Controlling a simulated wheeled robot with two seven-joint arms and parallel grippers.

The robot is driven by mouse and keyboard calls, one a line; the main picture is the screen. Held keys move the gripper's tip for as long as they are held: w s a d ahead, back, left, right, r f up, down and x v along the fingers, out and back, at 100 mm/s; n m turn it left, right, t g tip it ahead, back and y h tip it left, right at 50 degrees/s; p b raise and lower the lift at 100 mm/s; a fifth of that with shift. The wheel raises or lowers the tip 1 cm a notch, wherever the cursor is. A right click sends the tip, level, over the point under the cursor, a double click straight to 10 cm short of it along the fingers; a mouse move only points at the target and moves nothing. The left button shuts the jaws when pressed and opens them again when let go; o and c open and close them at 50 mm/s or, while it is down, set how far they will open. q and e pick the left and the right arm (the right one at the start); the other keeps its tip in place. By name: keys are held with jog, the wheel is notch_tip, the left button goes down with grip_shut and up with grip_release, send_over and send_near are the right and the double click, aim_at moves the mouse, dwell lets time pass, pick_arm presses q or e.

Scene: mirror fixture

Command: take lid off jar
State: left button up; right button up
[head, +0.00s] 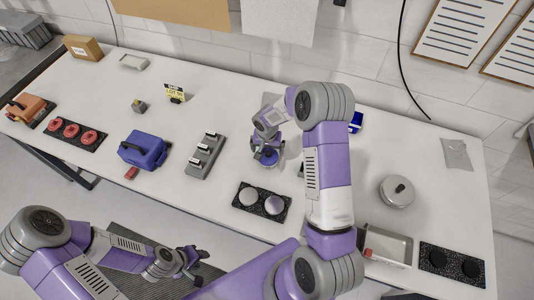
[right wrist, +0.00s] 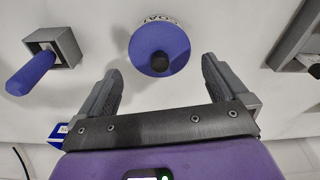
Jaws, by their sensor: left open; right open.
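A jar with a round blue lid and black knob stands on the table; the blue lid (head: 267,157) shows just below my right gripper (head: 266,143) in the head view. In the right wrist view the lid (right wrist: 150,42) and its knob (right wrist: 160,62) lie ahead of and between the open fingers of my right gripper (right wrist: 160,72), not gripped. Part of a label reading "COAT" shows at the jar's far edge; most of the jar body is hidden. My left gripper (head: 186,260) is open and empty, low in front of the table.
A grey block with switches (head: 205,155) and a dark tray with two pale discs (head: 262,202) stand near the jar. A blue-handled fixture (right wrist: 52,48) is left in the right wrist view. A silver lidded pot (head: 397,192) stands right. My right arm hides some table.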

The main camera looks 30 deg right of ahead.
aim_at(268, 153)
jog(key=shift+w+d+f, duration=0.15)
jog(key=shift+f, duration=1.55)
jog(key=c, duration=0.8)
jog(key=shift+o, duration=0.2)
